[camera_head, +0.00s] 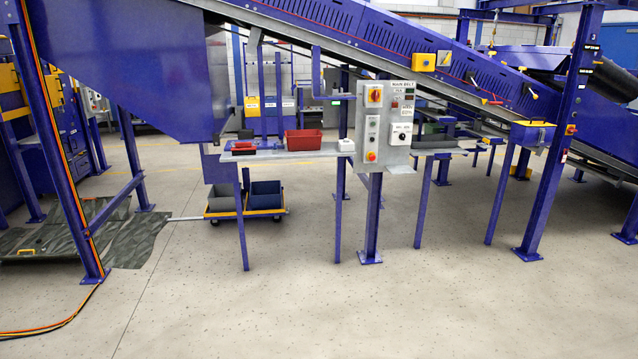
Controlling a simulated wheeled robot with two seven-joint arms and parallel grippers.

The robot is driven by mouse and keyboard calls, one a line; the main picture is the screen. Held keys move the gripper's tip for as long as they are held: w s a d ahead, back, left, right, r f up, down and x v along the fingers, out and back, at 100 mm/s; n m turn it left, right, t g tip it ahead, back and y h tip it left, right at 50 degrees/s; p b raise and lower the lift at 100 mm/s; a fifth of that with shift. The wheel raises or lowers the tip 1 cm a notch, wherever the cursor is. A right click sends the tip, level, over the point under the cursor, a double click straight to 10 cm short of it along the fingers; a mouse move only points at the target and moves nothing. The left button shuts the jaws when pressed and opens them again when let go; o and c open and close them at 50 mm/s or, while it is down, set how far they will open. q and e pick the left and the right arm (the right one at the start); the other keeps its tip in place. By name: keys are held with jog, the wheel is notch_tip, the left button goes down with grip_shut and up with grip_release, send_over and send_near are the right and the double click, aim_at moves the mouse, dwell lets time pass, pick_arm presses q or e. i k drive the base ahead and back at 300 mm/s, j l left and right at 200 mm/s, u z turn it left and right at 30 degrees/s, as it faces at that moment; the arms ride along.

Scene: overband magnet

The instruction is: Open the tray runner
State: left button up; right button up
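No part is plainly marked as the tray runner. A low yellow-edged carriage (245,213) with small wheels stands on the floor under the bench, left of centre. It holds a grey bin (221,198) and a dark blue bin (265,195) side by side. A light flat bar (186,218) reaches left from it along the floor. I cannot tell whether the carriage is the runner. Neither of my grippers shows in the head view.
A narrow bench (290,155) carries a red tray (303,140). A control panel (388,125) stands on a blue post right of it. Blue legs stand around the carriage. A dark mat (130,240) lies at left. Cables run along the left post. The front floor is clear.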

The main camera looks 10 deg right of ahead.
aim_at(444, 154)
jog(key=i+l+z, duration=0.15)
jog(key=i+z, duration=0.15)
jog(key=i, duration=0.25)
jog(key=i+z, duration=0.3)
jog(key=i, duration=0.3)
jog(key=i+j+z, duration=0.15)
jog(key=i+z, duration=0.15)
jog(key=i, duration=0.25)
jog(key=i+j+z, duration=0.3)
jog(key=i, duration=0.25)
